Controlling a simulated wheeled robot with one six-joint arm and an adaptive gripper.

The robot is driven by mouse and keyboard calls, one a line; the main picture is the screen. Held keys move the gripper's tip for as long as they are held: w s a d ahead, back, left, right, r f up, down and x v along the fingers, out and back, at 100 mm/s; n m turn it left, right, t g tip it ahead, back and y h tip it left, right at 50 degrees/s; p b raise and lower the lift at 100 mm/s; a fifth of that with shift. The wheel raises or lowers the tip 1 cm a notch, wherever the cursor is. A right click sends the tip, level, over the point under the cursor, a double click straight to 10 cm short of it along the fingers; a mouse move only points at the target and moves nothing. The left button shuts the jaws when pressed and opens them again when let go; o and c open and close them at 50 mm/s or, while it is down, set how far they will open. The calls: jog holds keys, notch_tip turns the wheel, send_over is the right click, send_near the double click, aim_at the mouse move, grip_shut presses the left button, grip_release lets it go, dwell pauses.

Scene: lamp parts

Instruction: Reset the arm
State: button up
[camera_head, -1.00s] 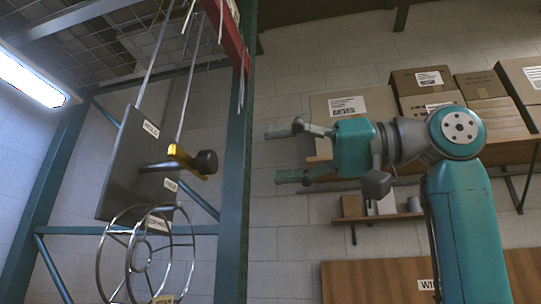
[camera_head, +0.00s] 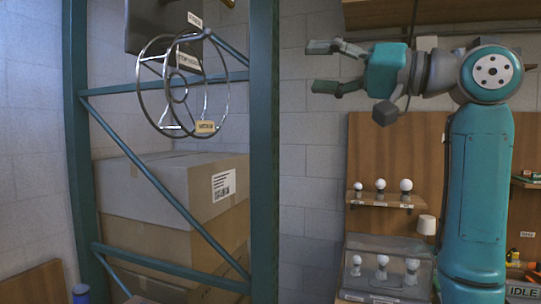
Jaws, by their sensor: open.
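My gripper (camera_head: 323,67) is at the upper right of the view, at the end of my teal and grey arm. Its two fingers point left and stand wide apart. Nothing is between them. It hangs in free air to the right of a teal upright post, with the wall behind it. No lamp part touches it.
A wire ring frame (camera_head: 180,86) hangs under a dark panel (camera_head: 165,25) at upper left. Cardboard boxes (camera_head: 165,195) stand behind the teal post (camera_head: 264,150). Light bulbs (camera_head: 380,188) stand on a small shelf (camera_head: 378,204); more bulbs (camera_head: 382,265) sit below, near a white shade (camera_head: 426,224).

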jog(key=w+d+f+m+t+h, duration=0.15)
jog(key=w+f, duration=0.25)
jog(key=f, duration=0.6)
jog(key=w+d+f+m+t+h, duration=0.1)
jog(key=w+f+m+t, duration=0.25)
jog(key=f, duration=0.65)
jog(key=w+d+f+m+t+h, duration=0.15)
jog(key=w+f, duration=0.25)
jog(key=f, duration=0.6)
jog(key=s+d+f+m+t+h, duration=0.15)
jog(key=s+f+h, duration=0.25)
jog(key=f, duration=1)
jog(key=s+d+f+m+t+h, duration=0.1)
jog(key=s+f+m+h, duration=0.2)
jog(key=f, duration=1.1)
jog(key=s+d+f+g+h, duration=0.1)
jog(key=s+f+h, duration=0.2)
jog(key=s+f, duration=0.7)
jog(key=s+d+f+h, duration=0.2)
jog(key=s+f, duration=0.7)
jog(key=s, duration=0.4)
jog(key=s+r+n+g+h, duration=0.1)
jog(key=s+n, duration=0.5)
jog(key=s, duration=2.2)
notch_tip(320, 180, up, 2)
jog(key=shift+d+r+n+g, duration=0.1)
jog(key=shift+d+n+g, duration=0.05)
jog(key=shift+n+g, duration=0.3)
